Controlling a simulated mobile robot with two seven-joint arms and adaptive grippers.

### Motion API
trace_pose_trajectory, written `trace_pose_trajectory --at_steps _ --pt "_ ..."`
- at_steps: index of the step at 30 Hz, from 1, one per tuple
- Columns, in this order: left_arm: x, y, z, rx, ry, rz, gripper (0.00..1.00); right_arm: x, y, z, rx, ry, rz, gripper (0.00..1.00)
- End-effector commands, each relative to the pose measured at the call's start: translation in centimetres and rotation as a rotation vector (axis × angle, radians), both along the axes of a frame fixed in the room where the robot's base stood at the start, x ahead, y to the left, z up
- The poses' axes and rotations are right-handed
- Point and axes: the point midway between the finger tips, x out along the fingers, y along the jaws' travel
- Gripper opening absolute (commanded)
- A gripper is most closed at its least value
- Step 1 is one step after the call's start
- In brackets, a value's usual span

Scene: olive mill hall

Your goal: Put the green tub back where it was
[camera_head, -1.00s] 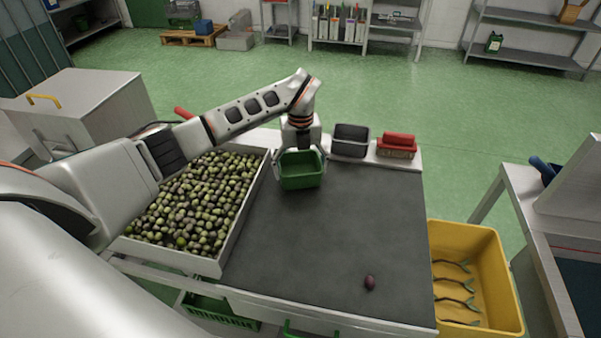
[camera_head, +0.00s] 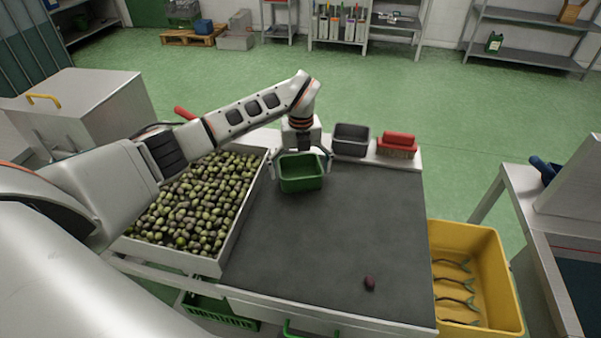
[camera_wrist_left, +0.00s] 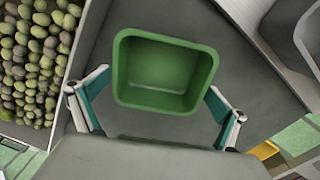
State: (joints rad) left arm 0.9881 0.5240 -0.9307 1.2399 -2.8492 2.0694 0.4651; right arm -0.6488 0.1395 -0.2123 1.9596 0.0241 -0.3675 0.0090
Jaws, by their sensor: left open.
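The green tub (camera_head: 302,183) is empty and stands upright on the dark grey work surface (camera_head: 325,240), near its back edge and just right of the olive tray. My left gripper (camera_head: 301,172) is over the tub with its fingers spread wide, one on each side. In the left wrist view the tub (camera_wrist_left: 165,98) sits between the two teal-padded fingers, and gaps show beside it, so the gripper is open and not clamped on it. My right gripper is not in view.
A tray of olives (camera_head: 245,218) fills the left of the table. A single dark olive (camera_head: 370,283) lies near the front. A yellow crate (camera_head: 510,290) stands at right. The middle surface is clear.

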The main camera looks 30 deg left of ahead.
Motion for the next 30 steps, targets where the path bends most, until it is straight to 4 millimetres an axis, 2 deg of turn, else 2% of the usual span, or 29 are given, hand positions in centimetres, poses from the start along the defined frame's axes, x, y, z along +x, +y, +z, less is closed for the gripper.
trace_pose_trajectory --at_steps 9,15,21,30 --pt "0.2 0.1 6.3 0.002 -0.006 0.001 0.99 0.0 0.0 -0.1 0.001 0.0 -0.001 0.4" --pt "0.1 0.1 9.6 0.001 -0.003 0.001 0.99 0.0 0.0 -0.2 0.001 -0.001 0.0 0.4" --pt "0.0 0.0 11.2 0.001 -0.001 0.0 0.99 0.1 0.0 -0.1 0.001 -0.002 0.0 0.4" --pt "0.0 0.0 11.4 0.0 0.0 0.001 0.99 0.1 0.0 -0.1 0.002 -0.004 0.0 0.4"
